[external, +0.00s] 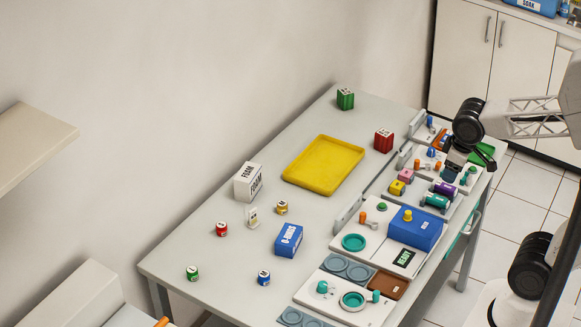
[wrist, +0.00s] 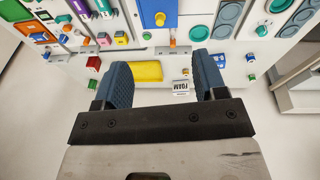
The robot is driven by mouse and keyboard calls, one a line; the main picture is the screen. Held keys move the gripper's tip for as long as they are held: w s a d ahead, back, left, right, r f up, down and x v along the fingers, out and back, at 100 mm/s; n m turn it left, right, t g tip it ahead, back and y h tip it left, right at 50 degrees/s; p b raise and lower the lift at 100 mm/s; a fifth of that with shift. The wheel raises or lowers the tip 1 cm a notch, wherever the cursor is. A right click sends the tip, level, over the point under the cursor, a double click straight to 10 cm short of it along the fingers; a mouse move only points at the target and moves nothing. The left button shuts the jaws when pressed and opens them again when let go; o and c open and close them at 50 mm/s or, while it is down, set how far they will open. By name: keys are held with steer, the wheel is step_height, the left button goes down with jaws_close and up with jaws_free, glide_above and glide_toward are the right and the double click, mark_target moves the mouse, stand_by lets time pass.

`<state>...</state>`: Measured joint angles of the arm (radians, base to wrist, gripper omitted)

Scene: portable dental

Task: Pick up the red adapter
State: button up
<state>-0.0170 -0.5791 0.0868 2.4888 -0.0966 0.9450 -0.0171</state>
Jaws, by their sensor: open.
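A red block (external: 383,140) with pale marks on top stands on the table, right of the yellow tray. It is the likeliest red adapter, though I cannot confirm that by its shape. It also shows small in the wrist view (wrist: 93,63), left of the yellow tray. My gripper (wrist: 163,78) is open, with two blue ridged fingers spread wide and nothing between them. In the external view my gripper is dark and partly hidden by its own wrist, above the far-right end of the table, to the right of the red block and apart from it.
The yellow tray (external: 324,165) and a green block (external: 345,99) flank the red block. White stations with coloured parts and a blue box (external: 416,228) line the table's right side. A white FOAM box (external: 248,182), a red-labelled can (external: 221,229) and other small items stand nearer.

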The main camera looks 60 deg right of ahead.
steer(key=w+f+n+h, duration=0.1)
steer(key=w+n+h, duration=0.45)
steer(key=w, duration=1.15)
steer(key=n+t+h, duration=0.3)
steer(key=n+t, duration=0.2)
steer(key=n, duration=1)
glide_above(223, 228)
steer(key=s+d, duration=1)
steer(key=s, duration=0.3)
step_height(223, 228, down, 15)
steer(key=w+a+f+n+t, duration=0.1)
steer(key=w+a+f+n, duration=0.1)
steer(key=w+a+f, duration=0.1)
steer(key=w+a+f+n+t, duration=0.1)
steer(key=w+a+f+n, duration=0.1)
steer(key=a+f, duration=0.3)
steer(key=w+a+f+n+t+y, duration=0.1)
steer(key=w+a+f+n, duration=0.2)
steer(key=a+f, duration=0.1)
steer(key=shift+w+a+f+t, duration=0.1)
steer(key=shift+w+a+t, duration=0.2)
steer(key=shift+a, duration=0.45)
steer(key=shift+x, duration=1.3)
steer(key=shift+x, duration=2.6)
